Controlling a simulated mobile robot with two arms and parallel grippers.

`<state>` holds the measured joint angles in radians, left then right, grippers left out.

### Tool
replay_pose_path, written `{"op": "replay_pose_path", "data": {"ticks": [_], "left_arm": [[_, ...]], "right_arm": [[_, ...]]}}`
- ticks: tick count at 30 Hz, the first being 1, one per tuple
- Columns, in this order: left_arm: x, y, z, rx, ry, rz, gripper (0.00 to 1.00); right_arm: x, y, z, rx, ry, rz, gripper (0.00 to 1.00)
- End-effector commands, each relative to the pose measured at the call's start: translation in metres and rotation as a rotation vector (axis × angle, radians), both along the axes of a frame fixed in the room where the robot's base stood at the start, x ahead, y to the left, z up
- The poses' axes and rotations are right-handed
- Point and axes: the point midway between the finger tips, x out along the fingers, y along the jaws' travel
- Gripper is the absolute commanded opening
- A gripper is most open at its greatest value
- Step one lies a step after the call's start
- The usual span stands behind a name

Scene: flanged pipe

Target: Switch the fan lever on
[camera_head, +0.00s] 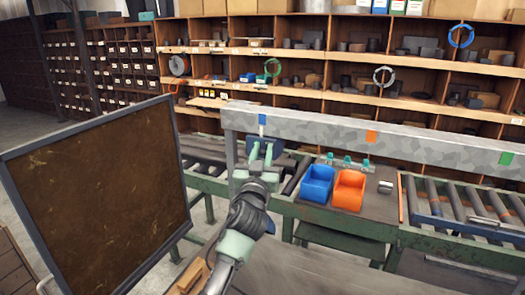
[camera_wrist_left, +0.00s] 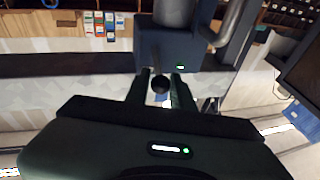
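My left gripper (camera_head: 261,150) is in front of a dark blue box (camera_head: 284,159) on the near side of the grey patterned beam, and partly covers it. In the left wrist view the box (camera_wrist_left: 152,50) has a small green light. A lever with a round black knob (camera_wrist_left: 160,84) points from the box toward my camera. The two fingers of my left gripper (camera_wrist_left: 160,80) stand apart, one on each side of the knob. I cannot tell whether they touch it. The lever is hidden in the head view. My right gripper is not in view.
A blue bin (camera_head: 317,184) and an orange bin (camera_head: 348,190) stand on the green-framed bench to the right. A large dark framed panel (camera_head: 100,195) stands at the left. The grey beam (camera_head: 400,139) crosses above the bench. Roller conveyors (camera_head: 470,205) lie at the right.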

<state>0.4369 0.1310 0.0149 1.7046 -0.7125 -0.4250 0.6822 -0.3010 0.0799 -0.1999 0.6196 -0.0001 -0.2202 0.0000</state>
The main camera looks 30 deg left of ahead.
Motion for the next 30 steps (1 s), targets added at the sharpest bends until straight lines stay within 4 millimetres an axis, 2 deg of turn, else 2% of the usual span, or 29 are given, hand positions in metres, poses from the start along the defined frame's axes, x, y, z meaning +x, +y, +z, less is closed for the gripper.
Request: {"op": "replay_pose_path", "data": {"ticks": [13, 24, 30], "left_arm": [[-0.005, -0.002, -0.003, -0.002, -0.002, -0.001, 0.41], [-0.058, -0.020, -0.020, -0.002, -0.002, -0.002, 0.41], [-0.071, -0.024, -0.021, 0.000, -0.001, 0.000, 0.41]], "right_arm": [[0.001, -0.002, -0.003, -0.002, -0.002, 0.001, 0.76], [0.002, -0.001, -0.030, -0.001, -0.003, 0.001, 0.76], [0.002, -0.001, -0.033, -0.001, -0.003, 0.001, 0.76]]}}
